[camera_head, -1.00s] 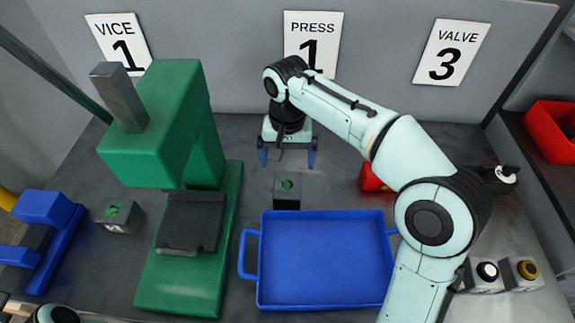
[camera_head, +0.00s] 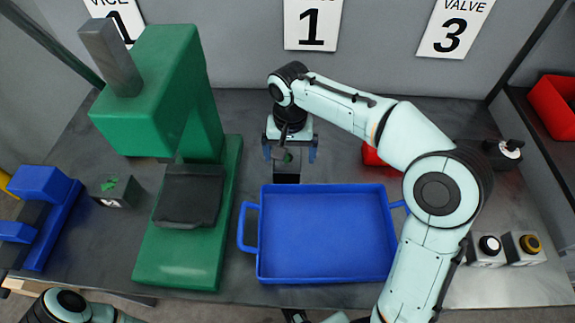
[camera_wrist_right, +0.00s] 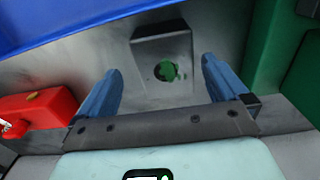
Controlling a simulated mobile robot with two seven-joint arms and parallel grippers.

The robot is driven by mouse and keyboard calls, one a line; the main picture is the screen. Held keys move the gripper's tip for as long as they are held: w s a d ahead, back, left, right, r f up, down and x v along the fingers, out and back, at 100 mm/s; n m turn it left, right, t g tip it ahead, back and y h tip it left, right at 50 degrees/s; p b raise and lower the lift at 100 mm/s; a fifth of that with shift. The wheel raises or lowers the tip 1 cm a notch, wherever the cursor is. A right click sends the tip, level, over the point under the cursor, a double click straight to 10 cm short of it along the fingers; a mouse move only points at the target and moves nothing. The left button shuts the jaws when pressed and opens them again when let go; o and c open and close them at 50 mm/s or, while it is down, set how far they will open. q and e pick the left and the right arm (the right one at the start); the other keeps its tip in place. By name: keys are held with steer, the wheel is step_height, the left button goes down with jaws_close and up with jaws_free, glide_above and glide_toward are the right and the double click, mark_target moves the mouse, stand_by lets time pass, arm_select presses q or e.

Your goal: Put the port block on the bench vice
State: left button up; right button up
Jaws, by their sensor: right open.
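A dark grey block with a green round port (camera_head: 287,174) stands on the bench behind the blue tray. It also shows in the right wrist view (camera_wrist_right: 150,50), between and just beyond the fingertips. My right gripper (camera_head: 290,154) is open and empty, its blue fingers to either side of this block; I cannot tell their exact height over it. A second grey block with a green top and a label (camera_head: 118,193) stands at the left. The blue bench vice (camera_head: 62,222) is at the far left edge. My left gripper is out of view; only part of that arm shows.
A large green press (camera_head: 180,262) stands between the vice and the blue tray (camera_head: 325,275). A red object (camera_head: 371,155) lies partly behind my right arm. Two button boxes (camera_head: 487,250) (camera_head: 524,248) and a black-handled part (camera_head: 504,152) are at the right.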

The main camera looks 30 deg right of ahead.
mark_target(287, 158)
steer(key=shift+w+f, duration=0.2)
steer(key=shift+f, duration=0.7)
steer(key=shift+w+f, duration=0.15)
steer(key=shift+f, duration=0.8)
steer(key=shift+w+f, duration=0.2)
steer(key=shift+f, duration=0.7)
steer(key=shift+r, duration=0.1)
jaws_close()
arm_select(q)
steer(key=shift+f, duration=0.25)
arm_select(e)
steer(key=shift+r, duration=0.1)
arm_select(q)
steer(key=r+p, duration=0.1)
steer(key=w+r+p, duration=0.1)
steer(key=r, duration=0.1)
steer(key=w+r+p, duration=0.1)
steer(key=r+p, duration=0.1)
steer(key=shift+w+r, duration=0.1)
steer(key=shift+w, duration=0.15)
arm_select(e)
step_height(287, 158, up, 20)
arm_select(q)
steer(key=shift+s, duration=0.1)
